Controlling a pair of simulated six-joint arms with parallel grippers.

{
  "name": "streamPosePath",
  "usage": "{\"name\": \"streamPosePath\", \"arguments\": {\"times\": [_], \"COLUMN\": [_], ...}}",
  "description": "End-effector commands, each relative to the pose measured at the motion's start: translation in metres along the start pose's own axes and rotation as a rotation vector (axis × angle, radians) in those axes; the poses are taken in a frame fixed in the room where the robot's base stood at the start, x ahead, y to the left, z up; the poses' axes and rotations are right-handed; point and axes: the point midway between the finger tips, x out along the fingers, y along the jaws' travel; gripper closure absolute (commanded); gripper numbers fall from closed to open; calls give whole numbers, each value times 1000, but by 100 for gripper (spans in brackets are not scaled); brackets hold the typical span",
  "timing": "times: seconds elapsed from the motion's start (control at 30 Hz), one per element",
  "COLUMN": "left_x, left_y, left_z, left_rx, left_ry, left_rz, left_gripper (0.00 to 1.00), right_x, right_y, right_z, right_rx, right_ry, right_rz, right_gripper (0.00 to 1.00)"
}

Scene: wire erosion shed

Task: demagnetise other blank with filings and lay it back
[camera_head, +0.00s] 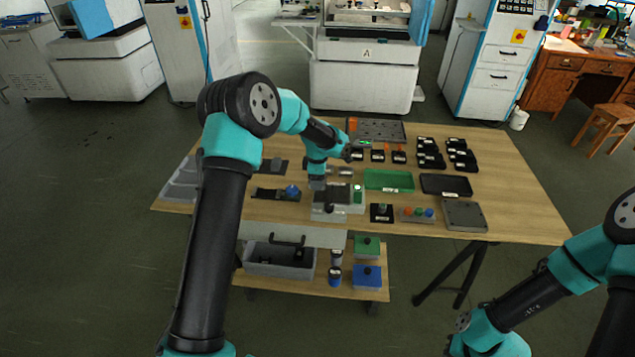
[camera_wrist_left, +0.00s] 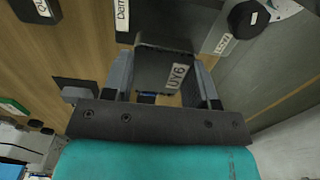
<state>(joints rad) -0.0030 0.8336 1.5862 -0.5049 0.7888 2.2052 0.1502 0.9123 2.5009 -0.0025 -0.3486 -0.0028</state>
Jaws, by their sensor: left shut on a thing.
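The left wrist view shows the gripper (camera_wrist_left: 164,66) shut on a dark grey block (camera_wrist_left: 152,68) with a white label reading "UY6". The block sits between both fingers. I cannot tell whether the block touches the box. Filings cannot be made out. My right arm shows at the lower right, its gripper out of view.
A green tray (camera_head: 388,188) and a black tray (camera_head: 446,192) lie right of the box. Several black holders (camera_head: 430,160) stand at the back right. A lower shelf (camera_head: 323,290) holds bins.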

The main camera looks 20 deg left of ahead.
Motion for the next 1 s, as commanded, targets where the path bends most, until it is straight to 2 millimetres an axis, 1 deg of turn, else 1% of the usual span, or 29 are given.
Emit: {"name": "streamPosePath", "arguments": {"times": [1.0], "left_x": [-46], "left_y": [0], "left_z": [0], "left_rx": [0], "left_ry": [0], "left_rz": [1], "left_gripper": [87], "right_x": [0], "right_y": [0], "right_z": [0], "right_rx": [0], "right_ry": [0], "right_rz": [0], "right_gripper": [100]}}
